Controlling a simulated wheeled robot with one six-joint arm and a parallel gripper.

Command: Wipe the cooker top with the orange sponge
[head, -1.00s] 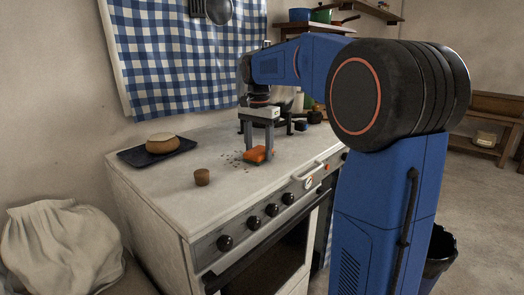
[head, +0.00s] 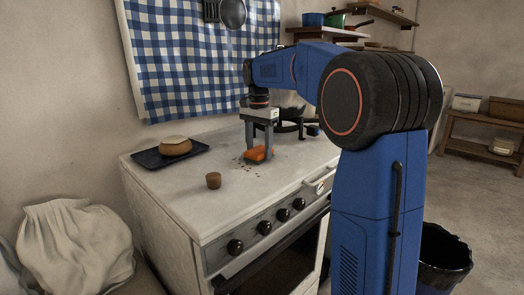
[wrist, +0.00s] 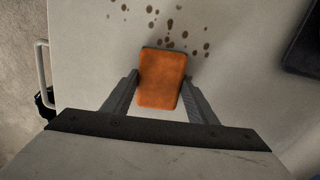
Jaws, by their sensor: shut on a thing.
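The orange sponge (head: 257,154) is at the cooker top (head: 190,190), low between the two fingers of my gripper (head: 260,150). In the wrist view the fingers flank the sponge (wrist: 161,80) on both sides and are shut on it. I cannot tell for certain whether its underside touches the surface. Brown spots (head: 250,166) lie beside the sponge on the pale top. In the wrist view the spots (wrist: 167,22) are scattered just beyond the sponge's far edge. Any spots under the sponge are hidden.
A small brown cup-like thing (head: 213,180) stands left of the sponge. A dark tray (head: 150,160) with a round loaf-like thing (head: 175,146) is at the back left. Dark cookware (head: 291,125) stands behind my gripper. Knobs (head: 265,227) line the cooker's front.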

